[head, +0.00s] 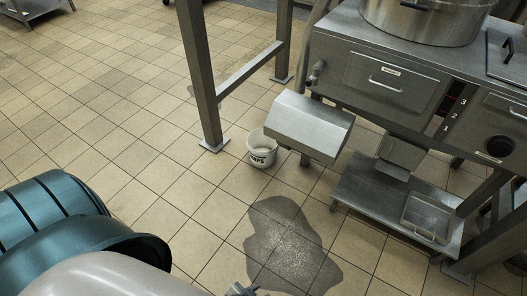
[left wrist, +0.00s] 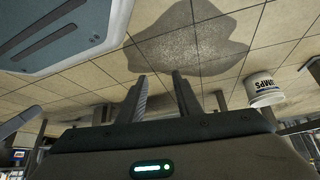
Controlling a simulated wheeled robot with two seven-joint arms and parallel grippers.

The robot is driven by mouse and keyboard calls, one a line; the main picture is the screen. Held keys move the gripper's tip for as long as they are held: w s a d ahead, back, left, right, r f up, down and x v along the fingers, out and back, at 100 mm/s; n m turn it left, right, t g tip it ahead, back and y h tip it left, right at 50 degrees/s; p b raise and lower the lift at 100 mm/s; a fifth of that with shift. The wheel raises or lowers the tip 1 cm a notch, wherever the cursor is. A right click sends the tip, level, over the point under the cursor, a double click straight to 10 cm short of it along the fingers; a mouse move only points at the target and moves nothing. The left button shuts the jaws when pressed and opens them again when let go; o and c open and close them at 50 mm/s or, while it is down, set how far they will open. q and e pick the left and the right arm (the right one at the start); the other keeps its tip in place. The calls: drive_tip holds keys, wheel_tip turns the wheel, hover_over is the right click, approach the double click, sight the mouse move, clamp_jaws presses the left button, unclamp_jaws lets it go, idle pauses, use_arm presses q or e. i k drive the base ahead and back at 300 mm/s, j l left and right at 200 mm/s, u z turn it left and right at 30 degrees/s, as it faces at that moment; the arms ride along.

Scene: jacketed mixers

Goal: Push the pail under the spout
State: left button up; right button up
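A white pail (head: 262,150) with dark lettering stands upright on the tiled floor, beside the foot of a steel post. In the left wrist view the pail (left wrist: 265,90) appears upside down at the right. A sloped steel hood (head: 308,126) juts from the machine just right of the pail, and a small valve (head: 316,72) sits above it. I cannot tell which part is the spout. My left gripper (left wrist: 160,98) has its two fingers apart with nothing between them, and is clear of the pail. In the head view only a bit of it shows at the bottom edge. My right gripper is not in view.
A dark wet patch (head: 290,245) lies on the floor in front of the hood. A steel post (head: 200,80) stands behind the pail. A low steel shelf (head: 385,205) under the machine (head: 400,85) is at the right. Open tiled floor lies to the left.

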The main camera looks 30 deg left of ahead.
sight(262, 149)
drive_tip(key=i+l+u, duration=0.2)
drive_tip(key=i+u, duration=0.15)
drive_tip(key=i, duration=0.2)
drive_tip(key=i+l+u, duration=0.4)
drive_tip(key=i, duration=0.15)
